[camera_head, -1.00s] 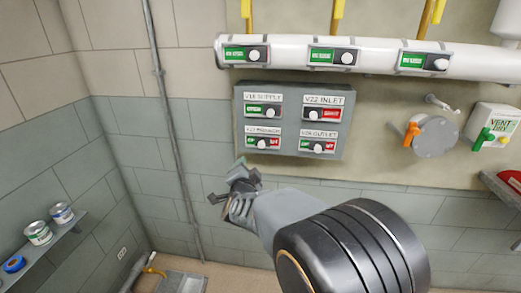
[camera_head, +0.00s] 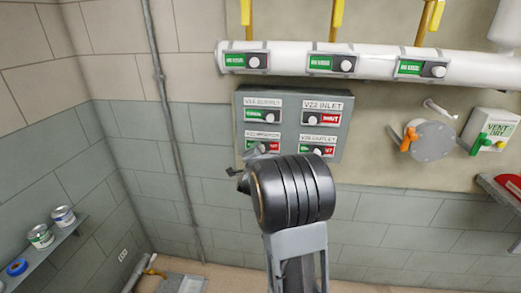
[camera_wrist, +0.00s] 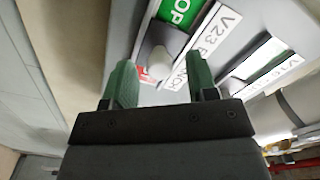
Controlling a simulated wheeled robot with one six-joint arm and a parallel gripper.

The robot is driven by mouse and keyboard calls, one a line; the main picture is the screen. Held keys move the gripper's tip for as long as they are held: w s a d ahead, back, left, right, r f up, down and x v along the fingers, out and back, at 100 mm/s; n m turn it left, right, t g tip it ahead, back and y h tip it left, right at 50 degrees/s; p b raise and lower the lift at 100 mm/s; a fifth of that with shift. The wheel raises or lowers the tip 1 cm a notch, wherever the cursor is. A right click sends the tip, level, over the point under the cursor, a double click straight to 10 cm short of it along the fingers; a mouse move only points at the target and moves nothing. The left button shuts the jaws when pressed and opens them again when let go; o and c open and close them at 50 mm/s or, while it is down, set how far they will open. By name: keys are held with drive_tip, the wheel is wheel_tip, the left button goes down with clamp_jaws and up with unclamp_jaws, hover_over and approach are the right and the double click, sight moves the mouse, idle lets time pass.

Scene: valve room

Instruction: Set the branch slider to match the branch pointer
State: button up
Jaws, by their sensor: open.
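The branch slider, labelled V23 with the rest of the word partly covered, is at the lower left of the grey panel (camera_head: 290,130). In the wrist view its white knob (camera_wrist: 160,64) stands between the green OPEN field (camera_wrist: 178,12) and a sliver of red. My gripper (camera_wrist: 162,82) is open, its two green fingers on either side of the knob in the picture; I cannot tell whether they touch it. In the head view my gripper (camera_head: 251,158) is in front of this slider and hides part of it. I cannot tell which part is the branch pointer.
The panel also bears V21 SUPPLY (camera_head: 262,115), V22 INLET (camera_head: 321,117) and V24 OUTLET (camera_head: 317,149) sliders. Above runs a white pipe (camera_head: 380,61) with green indicators, below yellow handles (camera_head: 336,12). At right are an orange lever (camera_head: 409,139) and a vent box (camera_head: 492,130).

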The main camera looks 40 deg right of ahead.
drive_tip(key=shift+w+d, duration=0.4)
drive_tip(key=shift+d, duration=0.05)
clamp_jaws()
idle(0.3)
